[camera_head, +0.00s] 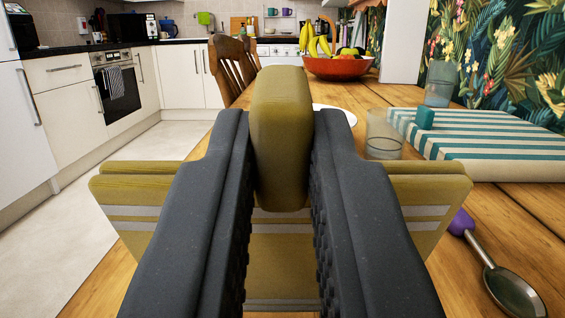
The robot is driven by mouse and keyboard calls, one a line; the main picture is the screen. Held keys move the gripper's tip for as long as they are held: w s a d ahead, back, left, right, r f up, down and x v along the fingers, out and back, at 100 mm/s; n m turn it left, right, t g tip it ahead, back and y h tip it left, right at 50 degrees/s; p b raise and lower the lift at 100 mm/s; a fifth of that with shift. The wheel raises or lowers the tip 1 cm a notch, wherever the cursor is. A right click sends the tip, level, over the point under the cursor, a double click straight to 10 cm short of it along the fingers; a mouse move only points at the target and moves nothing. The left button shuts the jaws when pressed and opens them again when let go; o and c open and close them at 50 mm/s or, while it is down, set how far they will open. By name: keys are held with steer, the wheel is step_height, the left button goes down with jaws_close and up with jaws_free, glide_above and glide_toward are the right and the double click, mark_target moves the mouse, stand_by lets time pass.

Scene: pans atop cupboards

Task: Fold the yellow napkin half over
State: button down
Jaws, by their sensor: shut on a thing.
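The yellow napkin (430,192) is olive-yellow with pale grey stripes. My gripper (281,165) is shut on it, with one dark finger on each side of a raised part of the cloth. That part stands up between the fingertips. The rest of the napkin spreads out below and to both sides, its left and right ends showing beyond the fingers. The fingers hide much of the middle of the cloth. I cannot tell how much of the napkin touches the table.
A wooden table (500,215) lies below. A red fruit bowl (338,68) and a chair (232,65) are behind.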

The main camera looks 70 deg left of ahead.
steer(key=shift+f, duration=0.2)
steer(key=c, duration=1.4)
jaws_free()
steer(key=shift+r, duration=0.1)
steer(key=shift+d, duration=0.55)
steer(key=p+v, duration=0.2)
steer(key=v, duration=1)
steer(key=shift+s+d+f+p, duration=0.2)
steer(key=shift+d+f+p, duration=0.05)
steer(key=shift+f+p, duration=0.15)
